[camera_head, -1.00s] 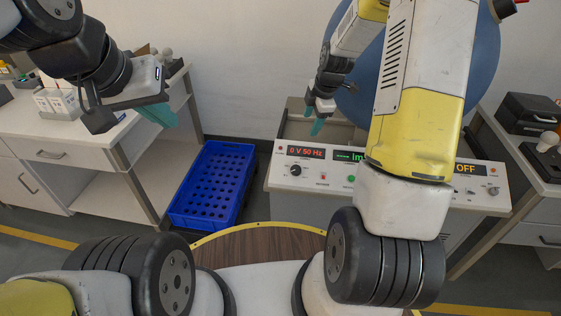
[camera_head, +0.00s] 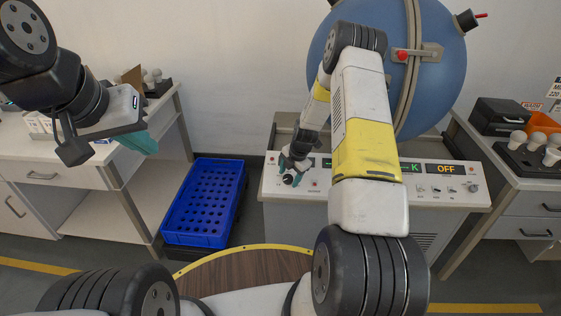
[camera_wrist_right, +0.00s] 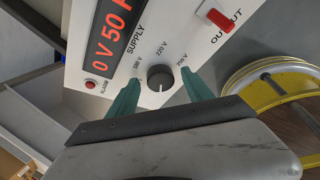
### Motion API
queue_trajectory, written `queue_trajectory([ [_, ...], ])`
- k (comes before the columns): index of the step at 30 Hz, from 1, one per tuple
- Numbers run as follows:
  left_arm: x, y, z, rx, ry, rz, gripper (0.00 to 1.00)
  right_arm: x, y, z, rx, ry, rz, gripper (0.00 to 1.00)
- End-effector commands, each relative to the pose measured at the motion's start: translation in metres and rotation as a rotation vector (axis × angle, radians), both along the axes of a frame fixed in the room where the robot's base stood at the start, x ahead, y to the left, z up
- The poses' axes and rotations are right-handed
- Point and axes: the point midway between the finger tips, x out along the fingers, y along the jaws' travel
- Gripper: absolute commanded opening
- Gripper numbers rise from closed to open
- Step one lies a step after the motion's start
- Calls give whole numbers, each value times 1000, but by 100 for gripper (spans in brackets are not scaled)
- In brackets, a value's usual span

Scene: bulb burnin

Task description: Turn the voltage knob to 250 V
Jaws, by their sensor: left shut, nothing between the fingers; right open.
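The voltage knob (camera_wrist_right: 160,78) is a small dark round knob on the light supply panel. In the right wrist view, small voltage labels surround it. Beside it, a red display (camera_wrist_right: 115,35) reads 0 V 50. In the head view the knob (camera_head: 289,179) shows just below my right gripper (camera_head: 293,170). My right gripper is open, with one teal finger (camera_wrist_right: 125,100) left of the knob and the other (camera_wrist_right: 195,86) right of it. I cannot tell whether they touch it. My left gripper (camera_head: 145,142) is shut and empty, over the left workbench.
A red OUTPUT switch (camera_wrist_right: 221,20) and an alarm light (camera_wrist_right: 91,85) sit near the knob. A large blue sphere (camera_head: 385,60) stands behind. Right bench (camera_head: 520,175) holds bulbs.

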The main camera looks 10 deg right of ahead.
Motion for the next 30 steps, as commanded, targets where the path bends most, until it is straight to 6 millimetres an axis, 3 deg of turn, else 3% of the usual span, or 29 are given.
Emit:
queue_trajectory([
  [9, 0, 0, 0, 0, 0, 0, 0, 1, 1, -4, 0, 0, 0, 59],
  [18, 0, 0, 0, 0, 0, 0, 0, 1, 1, -3, 0, 0, 0, 0],
  [30, 0, 0, 0, 0, 0, 0, 0, 0, -1, -3, 33, -8, -66, 0],
])
